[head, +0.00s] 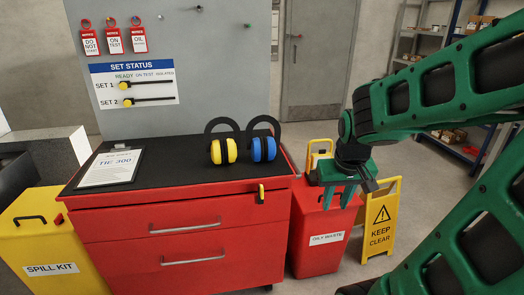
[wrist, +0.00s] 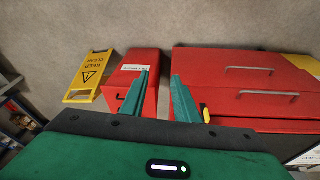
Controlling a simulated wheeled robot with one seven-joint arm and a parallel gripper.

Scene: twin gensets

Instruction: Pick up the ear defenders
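Two pairs of ear defenders stand on the black top of the red drawer cabinet in the head view. One has yellow cups (head: 223,151) and a black headband, and the other, just to its right, has blue cups (head: 263,149) and a black headband. My gripper (head: 337,200) is to the right of the cabinet, in front of the oily waste bin, with its fingers pointing down. In the wrist view its green fingers (wrist: 159,85) are apart with nothing between them. No ear defenders show in the wrist view.
The red cabinet (head: 190,222) carries a clipboard (head: 110,167) at left. The red oily waste bin (head: 312,245) and yellow keep-clear sign (head: 381,220) stand to its right, the yellow spill kit (head: 50,250) to its left. A status board (head: 132,84) hangs behind.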

